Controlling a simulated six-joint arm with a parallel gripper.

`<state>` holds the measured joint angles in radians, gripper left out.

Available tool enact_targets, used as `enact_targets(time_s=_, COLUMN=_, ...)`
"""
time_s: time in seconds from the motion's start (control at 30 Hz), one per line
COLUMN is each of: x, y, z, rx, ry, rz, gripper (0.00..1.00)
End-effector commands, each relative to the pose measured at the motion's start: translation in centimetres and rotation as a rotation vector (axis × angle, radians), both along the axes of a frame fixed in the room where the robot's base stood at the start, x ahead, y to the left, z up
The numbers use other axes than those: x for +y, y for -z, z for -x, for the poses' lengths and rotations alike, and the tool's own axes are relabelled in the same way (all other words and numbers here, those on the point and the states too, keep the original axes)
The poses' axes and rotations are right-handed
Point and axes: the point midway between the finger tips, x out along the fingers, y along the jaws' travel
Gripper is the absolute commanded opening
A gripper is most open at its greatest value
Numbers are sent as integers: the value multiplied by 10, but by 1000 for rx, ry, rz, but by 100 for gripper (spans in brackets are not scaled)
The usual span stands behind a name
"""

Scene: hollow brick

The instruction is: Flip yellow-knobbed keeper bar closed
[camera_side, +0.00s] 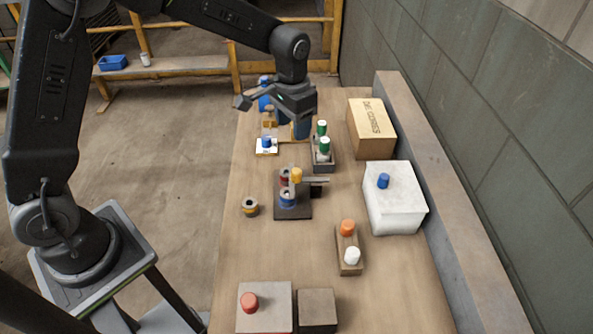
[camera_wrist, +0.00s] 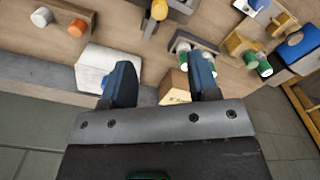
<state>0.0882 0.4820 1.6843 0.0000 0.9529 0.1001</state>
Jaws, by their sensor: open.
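The yellow knob (camera_side: 296,175) of the keeper bar sits on a dark fixture (camera_side: 292,209) near the middle of the bench. A grey bar (camera_side: 316,181) reaches right from the knob. A red-topped and a blue-ringed cylinder (camera_side: 287,198) stand in the fixture beside the knob. The yellow knob (camera_wrist: 159,9) also shows at the top edge of the wrist view, with the rest of the fixture partly cut off. My gripper (camera_wrist: 163,75) is open and empty, its two blue fingers apart. In the side view it hangs beyond the fixture, near the green-capped bottles, not touching the knob.
Green-capped bottles (camera_side: 324,146) stand in a rack behind the fixture. A cardboard box (camera_side: 371,129) and a white box with a blue knob (camera_side: 396,205) stand along the right. A holder with orange and white caps (camera_side: 348,250) is in front. A loose ring (camera_side: 250,207) lies left.

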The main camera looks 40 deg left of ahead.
Motion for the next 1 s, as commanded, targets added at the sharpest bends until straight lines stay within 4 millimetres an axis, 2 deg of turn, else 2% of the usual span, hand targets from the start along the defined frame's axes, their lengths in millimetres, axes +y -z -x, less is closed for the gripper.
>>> enact_targets(time_s=0.03, x=-2, y=8, z=-4, rx=12, ry=5, rz=-1, gripper=55)
enact_targets(time_s=0.13, x=-3, y=17, z=-8, rx=22, ry=9, rz=-2, gripper=55)
enact_targets(time_s=0.27, x=-3, y=26, z=-8, rx=24, ry=10, rz=-2, gripper=55)
enact_targets(time_s=0.37, x=-3, y=41, z=-8, rx=26, ry=9, rz=-2, gripper=55)
enact_targets(time_s=0.8, x=-3, y=127, z=-7, rx=26, ry=9, rz=-2, gripper=55)
enact_targets(time_s=1.0, x=-3, y=149, z=-8, rx=23, ry=8, rz=-3, gripper=55)
